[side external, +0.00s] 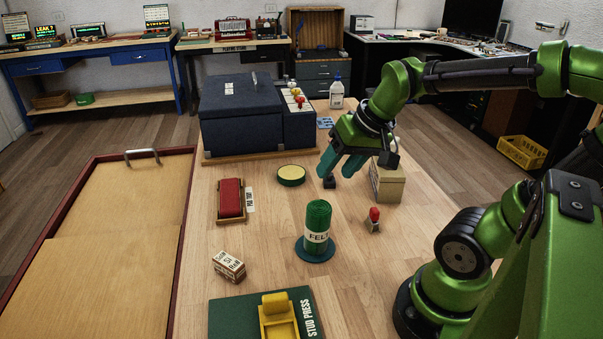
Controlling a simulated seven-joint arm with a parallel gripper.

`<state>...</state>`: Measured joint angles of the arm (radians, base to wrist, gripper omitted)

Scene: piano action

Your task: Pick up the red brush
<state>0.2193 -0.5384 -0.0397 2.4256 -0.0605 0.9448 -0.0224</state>
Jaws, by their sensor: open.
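My gripper (338,174) has teal fingers pointing down and to the left, above the back middle of the wooden table. It is open, and I see nothing held between its fingers. A small upright piece with a red top (375,214) stands on the table, in front of and to the right of my gripper and apart from it. It may be the red brush, but it is too small to be sure. A small dark object (329,182) is just under the fingertips. I cannot tell whether they touch it.
A green felt roll (318,220) stands front of centre. A beige box (388,184) is close right of my gripper. A red pad (231,198) lies in a tray to the left. A round green tin (291,175) and dark blue case (256,110) are behind. A stud press (279,314) is in front.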

